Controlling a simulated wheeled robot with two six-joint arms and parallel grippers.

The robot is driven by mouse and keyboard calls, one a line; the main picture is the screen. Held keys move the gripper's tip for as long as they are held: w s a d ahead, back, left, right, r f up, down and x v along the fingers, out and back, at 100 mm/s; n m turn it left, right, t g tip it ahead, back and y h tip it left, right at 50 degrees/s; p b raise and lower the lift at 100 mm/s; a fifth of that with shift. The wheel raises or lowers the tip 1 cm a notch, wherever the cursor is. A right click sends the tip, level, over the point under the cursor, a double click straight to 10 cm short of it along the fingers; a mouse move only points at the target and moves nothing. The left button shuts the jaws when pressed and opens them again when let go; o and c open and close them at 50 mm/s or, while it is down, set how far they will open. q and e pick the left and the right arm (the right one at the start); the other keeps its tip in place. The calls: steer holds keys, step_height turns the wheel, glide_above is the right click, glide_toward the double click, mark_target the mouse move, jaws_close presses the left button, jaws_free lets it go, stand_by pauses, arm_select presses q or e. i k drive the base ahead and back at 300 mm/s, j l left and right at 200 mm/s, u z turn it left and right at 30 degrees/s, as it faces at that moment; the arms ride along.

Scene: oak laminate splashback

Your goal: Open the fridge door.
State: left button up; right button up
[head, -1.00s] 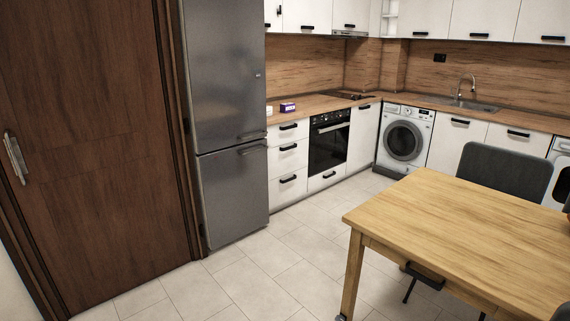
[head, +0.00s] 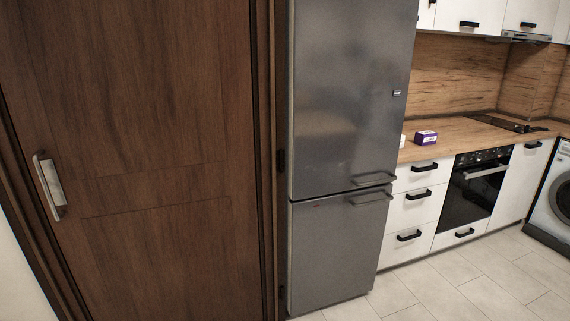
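The fridge (head: 345,130) is a tall grey metal unit in the middle of the head view, between a brown wooden door and the white cabinets. Its upper door and its lower door (head: 335,255) are both shut. The upper door has a horizontal bar handle (head: 374,179) at its bottom right corner. The lower door has a similar handle (head: 370,199) just below, at its top right. Neither of my grippers shows in the head view.
The brown wooden door (head: 150,130) with a metal handle (head: 49,186) stands left of the fridge. White drawers (head: 416,203), a black oven (head: 472,190) and a washing machine (head: 556,205) line the right. A small purple box (head: 426,137) sits on the worktop (head: 460,133). Tiled floor (head: 470,285) is clear at lower right.

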mark_target(346, 120)
steer(key=i+z, duration=0.3)
steer(key=i, duration=0.4)
steer(key=i+j+z, duration=0.1)
steer(key=i+z, duration=0.2)
steer(key=i, duration=0.35)
steer(key=i+l, duration=0.4)
steer(key=l, duration=0.15)
steer(key=i+l, duration=0.35)
steer(key=l, duration=0.15)
steer(key=i+l, duration=0.4)
steer(key=l, duration=0.15)
steer(key=i+l, duration=0.1)
steer(key=l, duration=0.5)
steer(key=u, duration=0.05)
